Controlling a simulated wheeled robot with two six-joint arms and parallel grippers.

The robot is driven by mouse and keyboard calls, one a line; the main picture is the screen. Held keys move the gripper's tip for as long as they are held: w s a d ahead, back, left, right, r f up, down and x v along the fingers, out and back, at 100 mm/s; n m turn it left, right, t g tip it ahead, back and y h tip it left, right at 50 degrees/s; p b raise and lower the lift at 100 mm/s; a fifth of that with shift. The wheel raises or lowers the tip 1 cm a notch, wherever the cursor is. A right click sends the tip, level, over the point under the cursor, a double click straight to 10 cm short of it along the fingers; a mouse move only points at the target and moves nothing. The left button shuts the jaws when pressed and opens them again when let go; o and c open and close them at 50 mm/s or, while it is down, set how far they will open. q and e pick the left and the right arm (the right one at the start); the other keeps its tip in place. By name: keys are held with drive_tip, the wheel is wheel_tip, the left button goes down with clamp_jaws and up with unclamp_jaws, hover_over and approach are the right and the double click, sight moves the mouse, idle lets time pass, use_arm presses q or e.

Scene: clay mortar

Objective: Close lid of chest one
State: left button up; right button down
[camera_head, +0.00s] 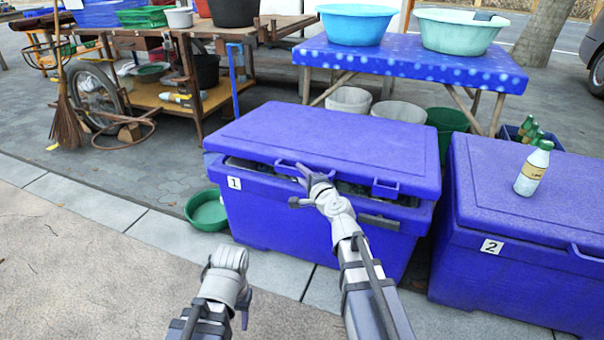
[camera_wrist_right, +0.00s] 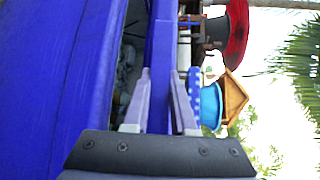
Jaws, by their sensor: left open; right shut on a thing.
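Chest one (camera_head: 305,226) is a blue cooler labelled "1" in the middle of the head view. Its lid (camera_head: 325,140) is partly open, with a narrow dark gap along the front showing contents I cannot identify. My right gripper (camera_head: 305,182) is at the front edge of the lid, near its left latch tab, shut on the edge. In the right wrist view, the two fingers (camera_wrist_right: 160,102) sit on either side of the blue lid edge (camera_wrist_right: 160,62). My left gripper (camera_head: 229,262) is open and empty, low in front of chest one, its fingers mostly hidden.
Blue chest two (camera_head: 520,270) stands close on the right, shut, with a bottle (camera_head: 533,169) on its lid. A green basin (camera_head: 207,210) lies left of chest one. A blue-covered table (camera_head: 410,62) stands behind. The paving at front left is clear.

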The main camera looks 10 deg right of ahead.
drive_tip(key=shift+s+a, duration=0.1)
idle(0.3)
drive_tip(key=c, duration=0.7)
unclamp_jaws()
drive_tip(key=shift+c, duration=0.2)
